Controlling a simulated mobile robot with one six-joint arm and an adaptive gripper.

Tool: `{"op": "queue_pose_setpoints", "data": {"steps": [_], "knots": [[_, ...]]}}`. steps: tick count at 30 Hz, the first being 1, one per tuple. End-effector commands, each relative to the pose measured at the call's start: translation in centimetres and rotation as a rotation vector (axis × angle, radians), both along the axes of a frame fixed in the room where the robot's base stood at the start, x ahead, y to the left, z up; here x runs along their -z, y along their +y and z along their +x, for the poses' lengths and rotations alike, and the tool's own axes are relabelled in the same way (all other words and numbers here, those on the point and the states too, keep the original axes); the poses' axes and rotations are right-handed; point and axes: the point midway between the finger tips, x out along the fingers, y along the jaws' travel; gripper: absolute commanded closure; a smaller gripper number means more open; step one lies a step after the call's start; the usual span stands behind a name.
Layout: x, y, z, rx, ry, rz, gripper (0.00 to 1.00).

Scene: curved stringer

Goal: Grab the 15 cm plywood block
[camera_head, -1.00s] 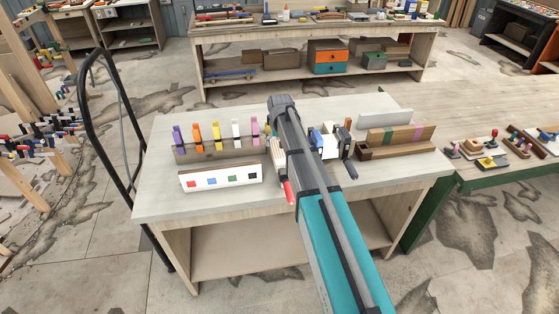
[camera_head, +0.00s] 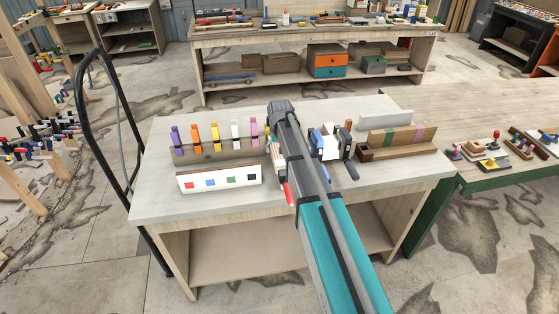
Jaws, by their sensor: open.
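On the near workbench (camera_head: 210,205), a light wooden board with a green band and a pinkish-purple band (camera_head: 399,137) stands on edge at the right. It sits behind or in a darker brown wooden holder (camera_head: 400,151). I cannot tell whether this board is the 15 cm plywood block, as no size can be read. My teal and grey arm crosses the bench from the bottom right, its grey far end over the middle of the bench top. My gripper's fingers cannot be made out; the arm hides part of the bench behind it.
A rack of coloured clamps (camera_head: 215,150) and a white box with coloured squares (camera_head: 219,180) stand on the left of the bench. Blue, white and dark tools (camera_head: 330,143) stand right of my arm. A black hoop frame (camera_head: 80,100) borders the left; a green-edged table (camera_head: 490,178) adjoins right.

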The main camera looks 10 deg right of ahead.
Motion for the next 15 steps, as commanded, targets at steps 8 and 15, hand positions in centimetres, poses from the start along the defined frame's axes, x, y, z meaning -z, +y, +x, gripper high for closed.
{"op": "queue_pose_setpoints", "data": {"steps": [8,15], "knots": [[2.5,-0.1,0.3,0.0,0.0,0.0,0.0],[3.3,0.0,0.4,0.0,0.0,0.0,0.0]]}}
